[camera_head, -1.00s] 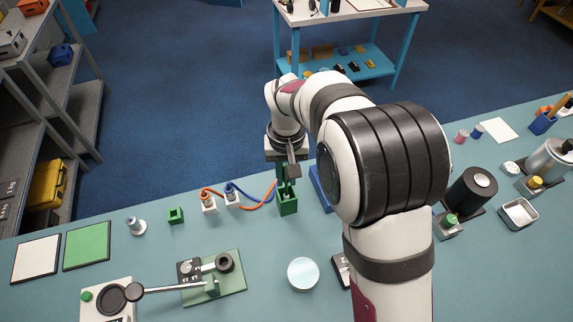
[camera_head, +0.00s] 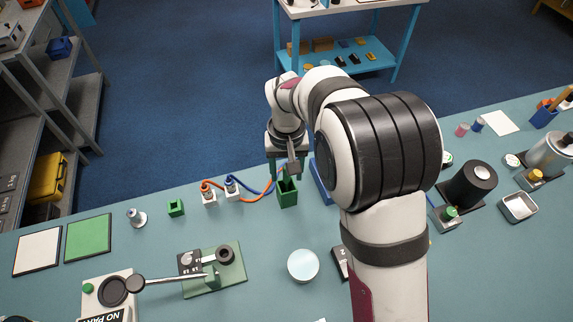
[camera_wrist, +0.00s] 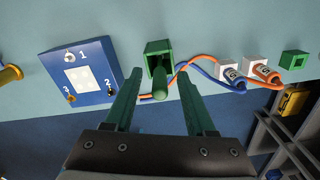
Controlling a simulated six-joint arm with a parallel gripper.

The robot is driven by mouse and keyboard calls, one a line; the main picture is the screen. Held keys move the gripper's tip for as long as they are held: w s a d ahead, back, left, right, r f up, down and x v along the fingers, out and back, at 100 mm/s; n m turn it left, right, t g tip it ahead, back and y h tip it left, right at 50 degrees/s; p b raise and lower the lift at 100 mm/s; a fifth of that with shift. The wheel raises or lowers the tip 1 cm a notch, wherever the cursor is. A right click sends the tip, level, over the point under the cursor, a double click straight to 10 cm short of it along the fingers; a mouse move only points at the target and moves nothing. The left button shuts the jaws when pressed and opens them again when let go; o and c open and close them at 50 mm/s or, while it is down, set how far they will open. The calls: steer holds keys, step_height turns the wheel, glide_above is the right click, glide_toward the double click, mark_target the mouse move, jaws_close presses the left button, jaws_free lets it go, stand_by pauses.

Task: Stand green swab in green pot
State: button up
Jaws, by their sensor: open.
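The green pot (camera_head: 288,194), a square open box, stands near the far edge of the table; the wrist view also shows it (camera_wrist: 158,48). The green swab (camera_wrist: 159,84) shows in the wrist view as a rounded green rod with its near end toward the camera and its far end at the pot's opening. It appears to stand in the pot; its lower end is hidden. My gripper (camera_wrist: 159,84) is open, with its green fingers apart on either side of the swab, and no contact shows. In the head view my gripper (camera_head: 288,172) is just behind the pot.
A blue panel (camera_wrist: 80,72) stands beside the pot. Orange and blue cables run by the pot to two white blocks (camera_head: 209,198). A small green square holder (camera_head: 176,208) is further left.

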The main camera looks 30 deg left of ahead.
step_height(320, 180, up, 16)
steer(key=shift+f, duration=0.15)
stand_by(0.5)
